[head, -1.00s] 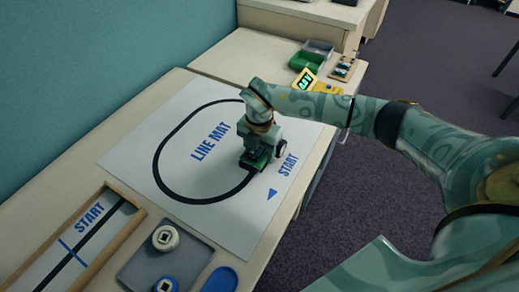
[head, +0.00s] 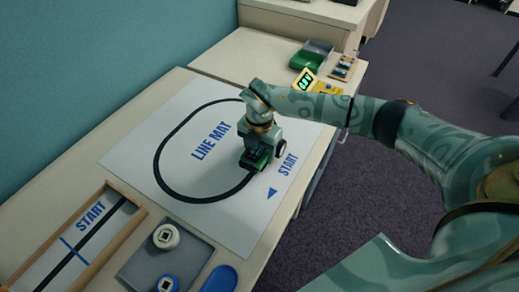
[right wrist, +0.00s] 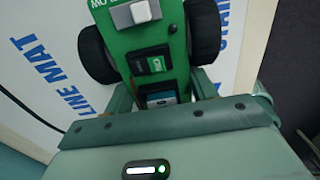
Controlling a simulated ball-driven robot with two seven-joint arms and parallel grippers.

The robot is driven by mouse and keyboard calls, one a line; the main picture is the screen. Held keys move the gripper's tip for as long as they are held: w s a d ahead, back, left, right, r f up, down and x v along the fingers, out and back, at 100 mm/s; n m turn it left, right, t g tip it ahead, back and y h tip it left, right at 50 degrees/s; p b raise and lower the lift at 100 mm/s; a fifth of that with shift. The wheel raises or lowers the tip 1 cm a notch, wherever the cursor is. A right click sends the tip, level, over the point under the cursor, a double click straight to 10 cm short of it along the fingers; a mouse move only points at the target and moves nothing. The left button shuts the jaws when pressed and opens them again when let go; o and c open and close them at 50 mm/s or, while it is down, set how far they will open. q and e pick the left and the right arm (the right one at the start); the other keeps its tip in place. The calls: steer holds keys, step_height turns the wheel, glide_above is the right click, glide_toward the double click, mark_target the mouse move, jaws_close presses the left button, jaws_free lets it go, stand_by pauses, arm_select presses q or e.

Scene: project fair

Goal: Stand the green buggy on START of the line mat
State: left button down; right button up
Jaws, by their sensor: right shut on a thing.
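The green buggy (head: 257,156) is at the right end of the line mat (head: 190,120), on the black loop line next to the printed word START (head: 288,165). My right gripper (head: 262,140) is above it and shut on it, hiding part of its top. In the right wrist view the green buggy (right wrist: 145,45) shows its green body, two black wheels and a white block on top, held between the fingers (right wrist: 160,100). It looks level and at or very near the mat; I cannot tell whether its wheels touch. My left gripper is out of view.
A wooden-edged START track (head: 85,240) lies at the near left. A grey tray (head: 195,255) with round pieces and a blue oval (head: 220,279) are beside it. A yellow meter (head: 305,81) and green bin (head: 306,60) stand behind.

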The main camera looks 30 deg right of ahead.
steer(key=shift+f, duration=0.9)
stand_by(1.5)
steer(key=shift+f+p, duration=0.1)
steer(key=shift+p, duration=0.35)
steer(key=o, duration=0.9)
